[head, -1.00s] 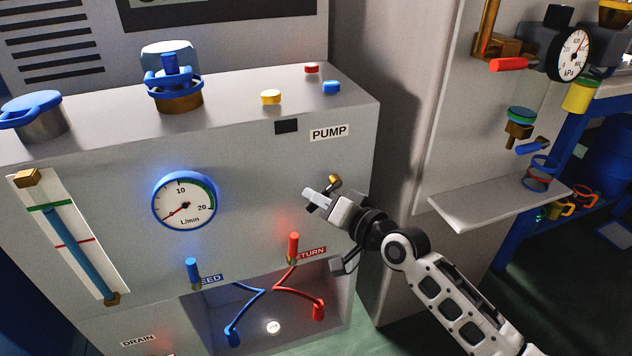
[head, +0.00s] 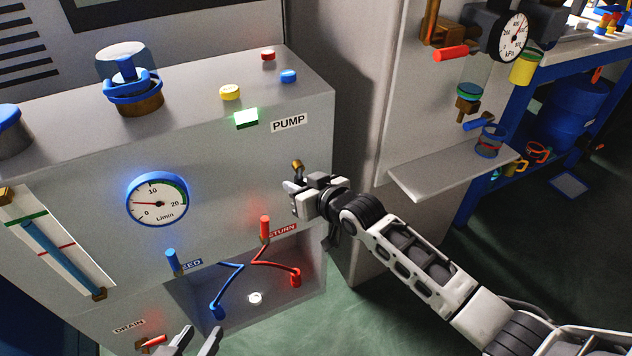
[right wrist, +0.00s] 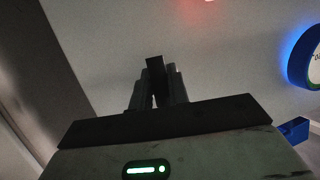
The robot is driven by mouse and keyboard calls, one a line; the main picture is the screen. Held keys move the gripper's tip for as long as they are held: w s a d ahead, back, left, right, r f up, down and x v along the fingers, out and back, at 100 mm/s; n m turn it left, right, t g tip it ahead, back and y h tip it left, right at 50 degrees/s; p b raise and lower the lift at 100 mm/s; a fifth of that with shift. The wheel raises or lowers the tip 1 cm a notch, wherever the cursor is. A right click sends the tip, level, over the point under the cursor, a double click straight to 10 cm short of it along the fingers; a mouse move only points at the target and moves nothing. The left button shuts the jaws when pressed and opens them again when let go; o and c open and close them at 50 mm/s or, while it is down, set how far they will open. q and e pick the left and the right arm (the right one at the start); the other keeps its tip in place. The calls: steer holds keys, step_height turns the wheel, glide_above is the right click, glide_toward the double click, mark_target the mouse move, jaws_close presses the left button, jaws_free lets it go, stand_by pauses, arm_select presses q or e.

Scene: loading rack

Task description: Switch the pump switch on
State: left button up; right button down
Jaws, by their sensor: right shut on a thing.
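The pump switch (head: 297,165), a small brass-coloured toggle, sits on the grey cabinet front below the PUMP label (head: 289,122). Its tip points up and shows just above my right gripper (head: 292,195). The gripper is shut on the switch, hiding its lower part. In the right wrist view the fingers (right wrist: 157,88) are close together around a dark piece. The lamp (head: 246,119) beside the label glows green. The flow gauge (head: 157,200) needle points left, low on its scale. My left gripper (head: 195,342) is open and empty at the bottom edge, near the DRAIN handle (head: 153,341).
Red and blue hoses (head: 275,266) hang in the recess below my right gripper. A grey shelf (head: 450,172) juts out to the right, above my right arm. Yellow, red and blue buttons (head: 230,92) stand on the cabinet top.

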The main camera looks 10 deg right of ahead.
arm_select(q)
steer(key=shift+d+f, duration=0.15)
steer(key=shift+d, duration=0.1)
steer(key=shift+w, duration=0.1)
arm_select(e)
steer(key=c, duration=1.3)
jaws_free()
steer(key=shift+c, duration=0.2)
arm_select(q)
steer(key=shift+r, duration=0.2)
steer(key=shift+w+a+r+p, duration=0.1)
steer(key=shift+r+p, duration=0.4)
steer(key=shift+p, duration=0.85)
arm_select(e)
steer(key=v, duration=1.6)
